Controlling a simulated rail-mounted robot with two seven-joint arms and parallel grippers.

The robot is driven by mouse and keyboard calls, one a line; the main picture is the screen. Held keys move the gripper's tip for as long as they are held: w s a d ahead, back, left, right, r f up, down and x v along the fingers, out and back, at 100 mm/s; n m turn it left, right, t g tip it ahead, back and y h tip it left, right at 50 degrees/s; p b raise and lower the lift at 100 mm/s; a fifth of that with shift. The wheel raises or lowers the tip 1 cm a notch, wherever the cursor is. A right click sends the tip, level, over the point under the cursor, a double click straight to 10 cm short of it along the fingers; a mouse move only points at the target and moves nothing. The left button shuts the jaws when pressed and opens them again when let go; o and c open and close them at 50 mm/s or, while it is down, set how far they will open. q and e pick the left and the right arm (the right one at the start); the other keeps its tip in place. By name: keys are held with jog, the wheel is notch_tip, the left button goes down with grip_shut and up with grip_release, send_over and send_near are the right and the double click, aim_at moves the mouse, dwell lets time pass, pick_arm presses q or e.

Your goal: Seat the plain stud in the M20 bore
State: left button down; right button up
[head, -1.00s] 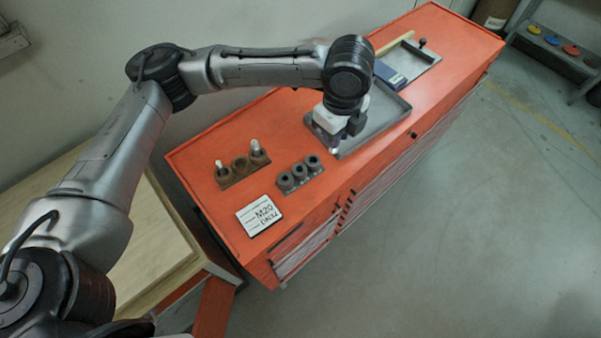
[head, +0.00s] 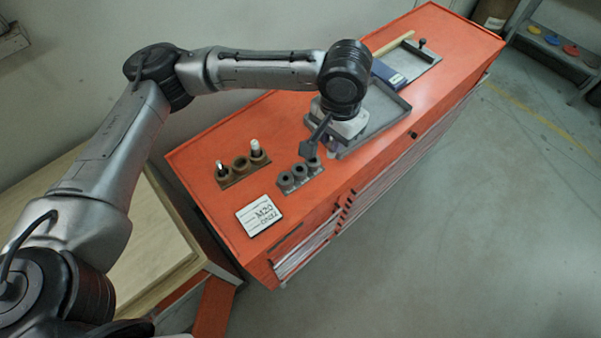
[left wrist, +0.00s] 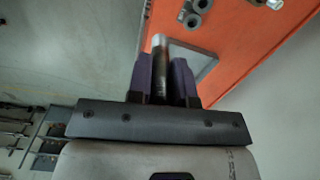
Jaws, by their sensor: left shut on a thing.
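My left gripper (head: 322,146) is shut on a stud, held over the near corner of the grey tray. In the left wrist view the stud (left wrist: 160,62), with a pale end and darker shaft, stands between the purple fingers (left wrist: 162,85). The grey bore block (head: 300,176), with three dark round collars, lies just below and left of the gripper in the head view. Its collars also show at the top of the left wrist view (left wrist: 194,12). The stud is apart from the block there. Which bore is M20 cannot be told. My right gripper is not in view.
A brown holder (head: 240,171) carries two pale-topped studs, its middle place empty. A white card (head: 259,216) reading M20 lies in front. The grey tray (head: 388,126) and a blue box (head: 389,74) are farther back on the orange cabinet top (head: 455,50).

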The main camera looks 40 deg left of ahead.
pick_arm(q)
jog(key=shift+n, duration=0.3)
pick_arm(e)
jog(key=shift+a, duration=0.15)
